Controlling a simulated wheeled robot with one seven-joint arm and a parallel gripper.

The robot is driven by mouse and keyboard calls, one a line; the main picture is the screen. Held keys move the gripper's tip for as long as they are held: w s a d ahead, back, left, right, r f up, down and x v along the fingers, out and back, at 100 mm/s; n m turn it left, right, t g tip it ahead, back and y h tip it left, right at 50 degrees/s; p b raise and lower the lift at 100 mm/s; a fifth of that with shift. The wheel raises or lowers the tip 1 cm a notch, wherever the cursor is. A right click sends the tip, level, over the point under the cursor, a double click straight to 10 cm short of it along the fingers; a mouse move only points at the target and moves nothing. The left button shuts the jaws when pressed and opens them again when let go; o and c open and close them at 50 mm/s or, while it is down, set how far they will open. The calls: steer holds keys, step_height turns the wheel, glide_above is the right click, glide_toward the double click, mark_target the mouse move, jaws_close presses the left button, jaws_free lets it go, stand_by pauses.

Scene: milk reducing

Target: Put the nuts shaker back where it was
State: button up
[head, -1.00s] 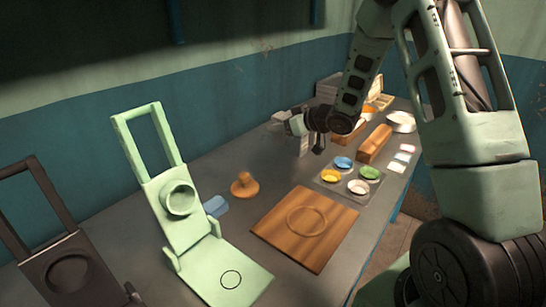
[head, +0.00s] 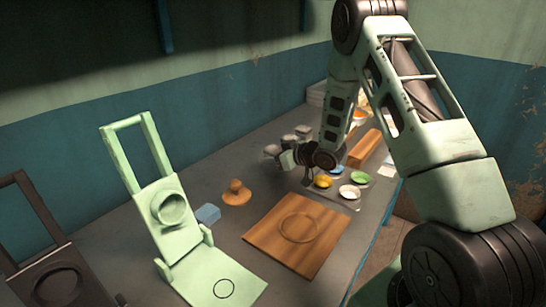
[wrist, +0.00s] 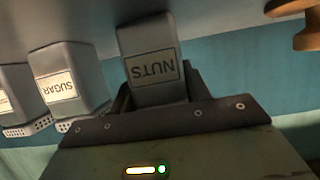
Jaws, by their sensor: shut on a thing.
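The nuts shaker (wrist: 150,55), a grey container labelled NUTS, is between the fingers of my gripper (wrist: 158,88) in the wrist view. The gripper is shut on it. That view is upside down, with the table at the top and the wall below. In the head view my gripper (head: 284,159) is over the far part of the table, and the nuts shaker (head: 270,151) appears at its tip, at the near end of a row of shakers. I cannot tell whether its base touches the table.
The sugar shaker (wrist: 69,80) stands close beside the nuts shaker, with another partly visible beyond it. A wooden knob-shaped object (head: 237,193), a blue block (head: 207,214) and a wooden board (head: 262,237) lie nearer. Coloured bowls (head: 349,191) sit right of my gripper.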

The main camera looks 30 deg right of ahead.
steer(key=o, duration=1.1)
steer(key=shift+f, duration=0.1)
steer(key=shift+c, duration=0.2)
steer(key=shift+r, duration=0.25)
steer(key=b+v, duration=0.1)
steer(key=v, duration=1.1)
steer(key=s+a+r+n+g+h, duration=0.1)
steer(key=a+g, duration=0.2)
steer(key=a, duration=0.7)
steer(key=s+a+r+g+h, duration=0.1)
steer(key=a+r+g, duration=0.1)
steer(key=a, duration=0.7)
steer(key=s+a+r+n+g+h, duration=0.1)
steer(key=s+a+g, duration=0.2)
steer(key=s, duration=1)
steer(key=s+a+r+n+g+h, duration=0.1)
steer(key=s+a+g, duration=0.3)
steer(key=s+a, duration=0.6)
steer(key=s+r, duration=0.1)
steer(key=s, duration=0.3)
steer(key=shift+a+n+g, duration=0.2)
steer(key=shift+n+g, duration=0.1)
